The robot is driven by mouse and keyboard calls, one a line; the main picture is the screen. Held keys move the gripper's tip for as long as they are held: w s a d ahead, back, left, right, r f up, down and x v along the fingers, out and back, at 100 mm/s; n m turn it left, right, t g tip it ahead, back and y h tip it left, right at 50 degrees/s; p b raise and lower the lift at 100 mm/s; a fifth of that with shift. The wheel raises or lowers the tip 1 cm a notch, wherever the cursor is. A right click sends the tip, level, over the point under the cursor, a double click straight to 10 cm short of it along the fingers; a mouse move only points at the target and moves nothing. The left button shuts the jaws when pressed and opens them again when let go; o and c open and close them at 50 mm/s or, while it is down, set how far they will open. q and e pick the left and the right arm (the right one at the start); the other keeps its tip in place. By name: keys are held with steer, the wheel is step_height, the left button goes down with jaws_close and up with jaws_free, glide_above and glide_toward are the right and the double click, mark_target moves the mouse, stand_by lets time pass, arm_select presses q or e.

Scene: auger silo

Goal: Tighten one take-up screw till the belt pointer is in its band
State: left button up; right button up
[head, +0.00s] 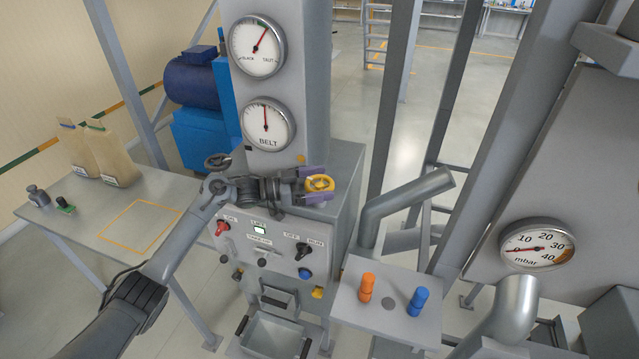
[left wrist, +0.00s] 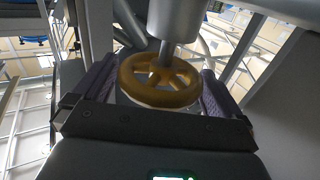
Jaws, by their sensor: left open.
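A yellow handwheel (head: 320,183) sits at the cabinet's upper right. It fills the middle of the left wrist view (left wrist: 160,82), on a grey shaft. My left gripper (head: 311,185) is open, its purple-padded fingers on either side of the wheel; I cannot tell whether they touch it. A dark handwheel (head: 217,161) shows at the cabinet's left, partly behind my arm. The upper dial (head: 256,46), marked slack and taut, has its needle up and right. The lower dial (head: 268,124), marked BELT, has its needle nearly straight up. Their bands are too small to judge surely. My right gripper is not in view.
Below is a panel (head: 279,216) with a red switch, a black switch and a blue button. An orange and a blue bottle stand on a small shelf (head: 345,296) at right. A side table (head: 165,196) with bags is at left. A mbar gauge (head: 537,246) is at right.

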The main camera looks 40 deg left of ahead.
arm_select(q)
steer(key=v, duration=1)
steer(key=shift+s+b, duration=0.15)
steer(key=shift+b, duration=0.3)
steer(key=shift+a, duration=0.15)
